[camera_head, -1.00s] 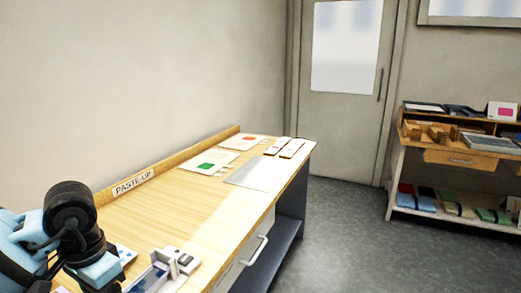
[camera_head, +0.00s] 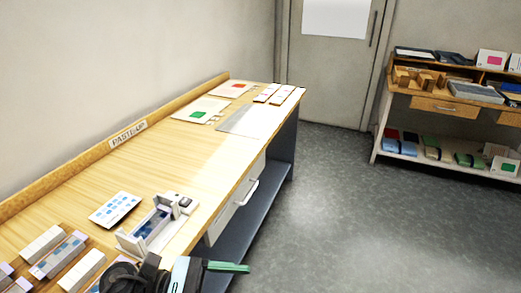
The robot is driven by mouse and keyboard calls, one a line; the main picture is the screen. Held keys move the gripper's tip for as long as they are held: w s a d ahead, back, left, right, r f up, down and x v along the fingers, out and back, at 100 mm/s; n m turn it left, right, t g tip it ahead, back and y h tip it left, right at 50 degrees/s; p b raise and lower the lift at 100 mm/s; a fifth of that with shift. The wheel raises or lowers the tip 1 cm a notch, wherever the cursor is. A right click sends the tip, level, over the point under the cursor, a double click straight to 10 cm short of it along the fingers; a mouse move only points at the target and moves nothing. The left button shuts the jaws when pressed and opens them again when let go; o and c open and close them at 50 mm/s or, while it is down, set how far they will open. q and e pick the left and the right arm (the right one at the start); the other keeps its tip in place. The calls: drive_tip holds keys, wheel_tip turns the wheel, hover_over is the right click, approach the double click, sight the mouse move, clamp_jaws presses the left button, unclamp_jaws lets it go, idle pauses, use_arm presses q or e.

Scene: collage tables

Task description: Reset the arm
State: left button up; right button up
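Part of my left arm (camera_head: 125,278) shows at the bottom edge, left of the middle, at the table's front edge. Its black joint and a grey-teal link (camera_head: 184,272) are cut off by the frame. A green bar (camera_head: 228,267) sticks out to the right beside that link, over the floor; I cannot tell whether it is a finger or a separate thing. Whether the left gripper is open or shut does not show. My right gripper is not in view.
The wooden paste-up table (camera_head: 140,165) runs along the left wall. A small white device (camera_head: 155,225), a blue-dotted card (camera_head: 115,208) and several blocks (camera_head: 58,255) lie near the arm. Cards lie at its far end. A shelf unit (camera_head: 440,105) stands right; the floor (camera_head: 330,220) between is clear.

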use_arm(q)
drive_tip(key=s+a+f+m+t+y+p, duration=0.1)
drive_tip(key=a+f+m+t+y, duration=0.25)
drive_tip(key=m+t, duration=0.45)
drive_tip(key=a+f+m+t+y+p, duration=0.1)
drive_tip(key=a+f+m+t+y, duration=0.25)
drive_tip(key=m, duration=0.85)
drive_tip(key=s+a+f+m+t+y+p, duration=0.1)
drive_tip(key=a+f+m+t+y+p, duration=0.15)
drive_tip(key=f+m+t+y, duration=0.6)
drive_tip(key=s+a+f+n+g, duration=0.2)
drive_tip(key=s+f+n+g, duration=0.2)
drive_tip(key=s, duration=0.4)
drive_tip(key=s+a+f+n+g+y, duration=0.1)
drive_tip(key=s+a+f+n+g, duration=0.2)
drive_tip(key=s+f+n+g, duration=0.2)
drive_tip(key=s+n+g+p, duration=0.1)
drive_tip(key=s+n, duration=0.2)
drive_tip(key=s, duration=0.1)
drive_tip(key=shift+s+a, duration=0.2)
drive_tip(key=shift+a, duration=0.15)
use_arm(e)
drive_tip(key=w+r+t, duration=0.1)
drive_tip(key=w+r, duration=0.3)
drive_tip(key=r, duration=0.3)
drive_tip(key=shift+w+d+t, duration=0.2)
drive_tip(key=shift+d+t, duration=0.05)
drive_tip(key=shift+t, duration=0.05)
